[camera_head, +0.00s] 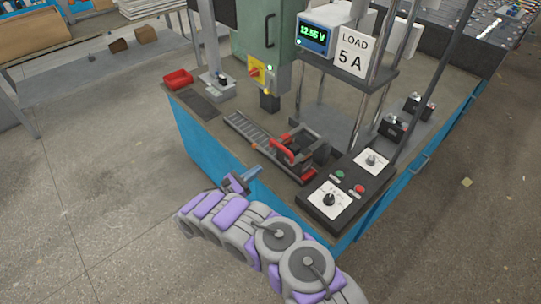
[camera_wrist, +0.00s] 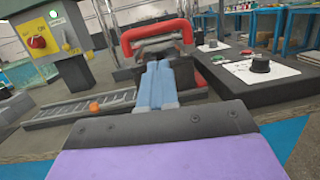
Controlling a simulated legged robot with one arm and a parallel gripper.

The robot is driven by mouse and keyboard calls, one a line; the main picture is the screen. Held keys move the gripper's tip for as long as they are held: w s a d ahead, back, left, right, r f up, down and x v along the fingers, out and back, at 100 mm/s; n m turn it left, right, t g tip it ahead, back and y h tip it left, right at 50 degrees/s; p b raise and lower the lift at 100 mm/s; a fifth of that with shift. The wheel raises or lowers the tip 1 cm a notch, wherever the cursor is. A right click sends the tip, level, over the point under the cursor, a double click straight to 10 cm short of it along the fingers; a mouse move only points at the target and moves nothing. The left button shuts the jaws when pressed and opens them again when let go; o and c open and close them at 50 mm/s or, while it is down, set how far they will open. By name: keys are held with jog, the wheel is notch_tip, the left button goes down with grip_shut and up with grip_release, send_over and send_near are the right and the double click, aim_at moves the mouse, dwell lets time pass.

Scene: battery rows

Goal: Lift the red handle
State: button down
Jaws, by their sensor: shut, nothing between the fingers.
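The red handle (camera_wrist: 157,33) is an upright arch over a dark clamp-like device in the wrist view. In the head view the red handle (camera_head: 284,153) is small, on the device near the bench's front edge. My gripper (camera_head: 259,169) is at that front edge, to the left of the device and apart from it. Its blue-grey fingers (camera_wrist: 157,66) are shut and empty. In the wrist view they point at the device just below the arch and hide part of it.
A ridged track (camera_head: 250,130) with an orange knob (camera_wrist: 95,107) runs left of the device. A control box (camera_head: 343,190) with dials and buttons stands right. A green cabinet (camera_head: 262,35), metal posts and a load sign (camera_head: 350,54) stand behind. A red tray (camera_head: 178,79) is far left.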

jog(key=shift+n+t+y, duration=0.4)
jog(key=shift+n+t, duration=0.2)
jog(key=shift+n, duration=0.1)
jog(key=a+f, duration=0.1)
jog(key=s+a+f, duration=0.1)
jog(key=a+f, duration=0.1)
jog(key=shift+f, duration=0.25)
jog(key=r+b+x, duration=0.2)
jog(key=x, duration=1)
jog(key=shift+r+b, duration=0.35)
jog(key=shift+r, duration=0.15)
jog(key=shift+w+r, duration=0.1)
jog(key=shift+w, duration=0.05)
